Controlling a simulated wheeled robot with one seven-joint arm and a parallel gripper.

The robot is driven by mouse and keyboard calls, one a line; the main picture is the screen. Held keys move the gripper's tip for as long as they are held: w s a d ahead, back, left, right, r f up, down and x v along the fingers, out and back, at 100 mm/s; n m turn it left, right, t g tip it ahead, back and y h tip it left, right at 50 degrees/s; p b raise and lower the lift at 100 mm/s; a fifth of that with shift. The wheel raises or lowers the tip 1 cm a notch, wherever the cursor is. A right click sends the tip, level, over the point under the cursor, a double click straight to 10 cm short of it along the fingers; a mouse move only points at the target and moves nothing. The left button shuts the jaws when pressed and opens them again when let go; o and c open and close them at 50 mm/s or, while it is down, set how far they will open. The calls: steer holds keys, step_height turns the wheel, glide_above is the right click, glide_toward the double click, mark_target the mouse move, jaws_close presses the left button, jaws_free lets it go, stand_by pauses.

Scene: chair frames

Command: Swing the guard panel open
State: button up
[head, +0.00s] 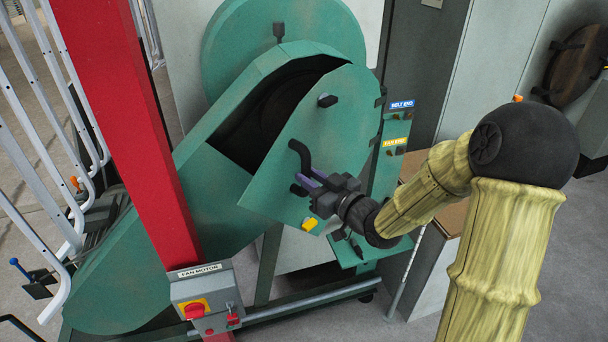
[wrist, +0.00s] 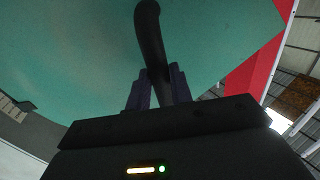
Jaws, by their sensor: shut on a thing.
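The green guard panel (head: 290,155) stands partly open on the green machine housing (head: 190,165). A dark gap shows between them at the panel's upper left. The panel's black bent handle (head: 299,151) is on its lower part. My gripper (head: 306,181) is shut on this handle, in front of the panel. In the wrist view the handle (wrist: 149,40) rises between the two purple fingers of my gripper (wrist: 158,88), with the green panel (wrist: 85,50) behind. The lower part of the handle is hidden by the gripper. A yellow latch (head: 310,224) sits at the panel's bottom edge.
A red post (head: 125,110) stands left of the panel, with a grey "FAN MOTOR" switch box (head: 206,298) at its foot. White rails (head: 50,130) are at far left. Grey cabinets (head: 490,60) stand behind at right. A low box (head: 430,245) is right of the machine.

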steer(key=shift+w+d+r, duration=0.1)
steer(key=shift+d+r, duration=0.05)
steer(key=shift+r, duration=0.05)
steer(key=s+d+p, duration=0.1)
steer(key=s+d, duration=0.4)
steer(key=d, duration=0.3)
steer(key=shift+s+d, duration=0.2)
steer(key=shift+d, duration=0.05)
stand_by(0.4)
steer(key=shift+d, duration=0.1)
steer(key=s+d+p, duration=0.2)
steer(key=s+d, duration=0.1)
steer(key=d, duration=0.6)
steer(key=shift+d, duration=0.2)
stand_by(0.3)
steer(key=shift+s+f, duration=0.1)
